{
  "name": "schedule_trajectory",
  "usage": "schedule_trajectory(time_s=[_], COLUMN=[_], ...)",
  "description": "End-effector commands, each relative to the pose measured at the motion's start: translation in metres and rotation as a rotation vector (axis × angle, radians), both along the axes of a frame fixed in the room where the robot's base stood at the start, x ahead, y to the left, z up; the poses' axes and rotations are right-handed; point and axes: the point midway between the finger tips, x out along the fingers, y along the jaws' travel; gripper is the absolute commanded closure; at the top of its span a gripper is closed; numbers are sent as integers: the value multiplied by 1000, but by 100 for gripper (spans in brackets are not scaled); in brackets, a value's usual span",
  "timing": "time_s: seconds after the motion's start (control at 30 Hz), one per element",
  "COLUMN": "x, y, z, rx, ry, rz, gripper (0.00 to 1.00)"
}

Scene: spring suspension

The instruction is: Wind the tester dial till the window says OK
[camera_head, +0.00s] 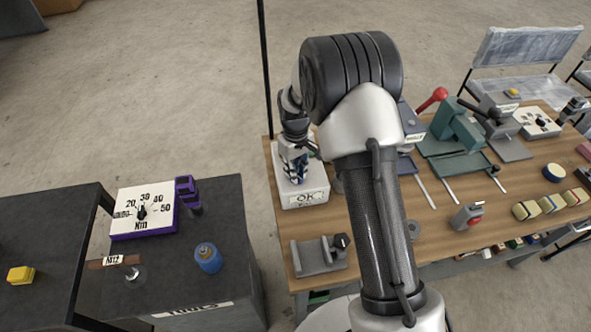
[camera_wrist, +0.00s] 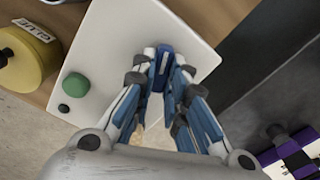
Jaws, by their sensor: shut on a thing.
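The tester is a white box (camera_head: 282,187) at the left end of the wooden table. Its front face has a pale panel (camera_head: 311,198) with letters that look like OK; smaller marks under them are too small to read. In the wrist view the white top (camera_wrist: 110,50) carries a green round button (camera_wrist: 75,84) and a small black knob (camera_wrist: 64,108). My gripper (camera_head: 294,174) is over the box, also seen in the wrist view (camera_wrist: 163,75). Its fingers are closed around a narrow blue piece, apparently the dial (camera_wrist: 162,62), mostly hidden by the fingers.
A white gauge (camera_head: 145,212) marked Nm, a purple clamp (camera_head: 187,190) and a blue container (camera_head: 208,258) are on the dark table left. A grey vise-like fixture (camera_head: 318,256) lies in front of the tester. A yellow glue container (camera_wrist: 25,58) stands beside it.

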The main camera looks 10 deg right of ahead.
Motion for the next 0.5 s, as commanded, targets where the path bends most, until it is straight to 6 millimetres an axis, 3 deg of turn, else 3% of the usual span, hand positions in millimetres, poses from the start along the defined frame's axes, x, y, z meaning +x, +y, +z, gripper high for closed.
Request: schedule_trajectory(time_s=[0.13,0.17,0.43,0.5], x=[0,0,0,0], y=[0,0,0,0], z=[0,0,0,0], rx=[0,0,0,0], ry=[-1,-1,-1,0], rz=[1,1,1,1], gripper=[100,85,67,67])
